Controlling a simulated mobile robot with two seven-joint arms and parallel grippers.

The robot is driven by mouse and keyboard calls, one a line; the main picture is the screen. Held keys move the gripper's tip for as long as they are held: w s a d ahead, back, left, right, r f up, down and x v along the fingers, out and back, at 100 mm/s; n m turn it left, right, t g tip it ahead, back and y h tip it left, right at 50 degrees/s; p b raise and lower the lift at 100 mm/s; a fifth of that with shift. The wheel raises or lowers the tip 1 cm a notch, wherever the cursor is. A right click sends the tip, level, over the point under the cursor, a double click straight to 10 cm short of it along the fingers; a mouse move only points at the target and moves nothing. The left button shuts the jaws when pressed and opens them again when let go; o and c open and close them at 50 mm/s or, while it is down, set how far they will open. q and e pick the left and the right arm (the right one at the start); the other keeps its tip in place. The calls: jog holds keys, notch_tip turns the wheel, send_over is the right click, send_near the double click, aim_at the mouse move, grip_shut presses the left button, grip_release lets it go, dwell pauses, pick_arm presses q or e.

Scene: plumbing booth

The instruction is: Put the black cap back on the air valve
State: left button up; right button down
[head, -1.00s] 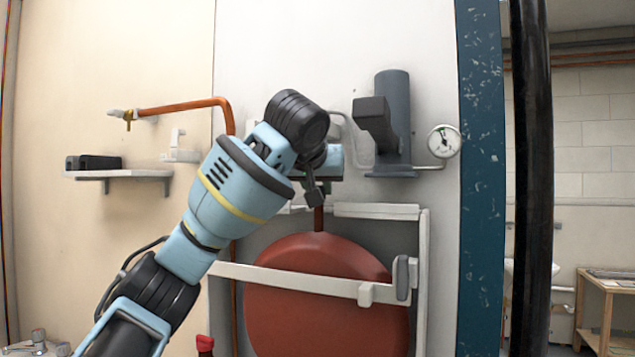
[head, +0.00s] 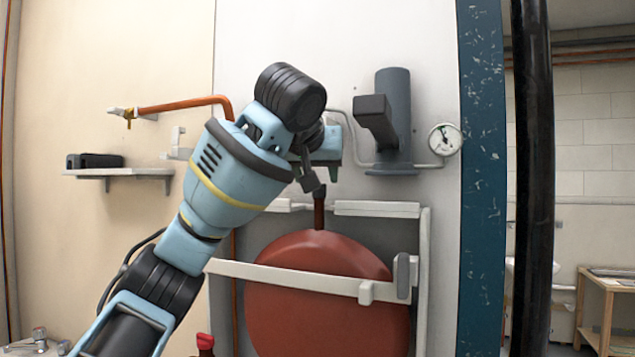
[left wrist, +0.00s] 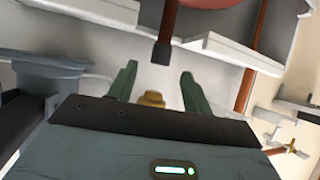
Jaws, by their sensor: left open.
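The upright pipe (head: 319,216) on top of the red round vessel ends in a dark cap-like tip (head: 319,192). In the left wrist view this dark tip (left wrist: 162,53) sits on the pipe, just beyond the fingertips and roughly between them. My left gripper (left wrist: 158,72) is open, with its green fingers apart and nothing gripped. A brass-coloured round piece (left wrist: 152,98) shows between the finger bases; I cannot tell what it belongs to. In the head view the wrist partly hides the fingers, just above the pipe tip. My right gripper is not in view.
A white frame bar (head: 290,279) crosses the red vessel (head: 320,255). A grey cylinder (head: 394,100) and a pressure gauge (head: 445,140) are on the wall to the right. A shelf (head: 120,172) with a black object (head: 95,161) is at left.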

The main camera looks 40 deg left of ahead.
pick_arm(q)
jog(key=v, duration=0.3)
jog(key=shift+s+d+r, duration=0.1)
jog(key=shift+s+r, duration=0.05)
jog(key=shift+s, duration=0.15)
dwell(0.3)
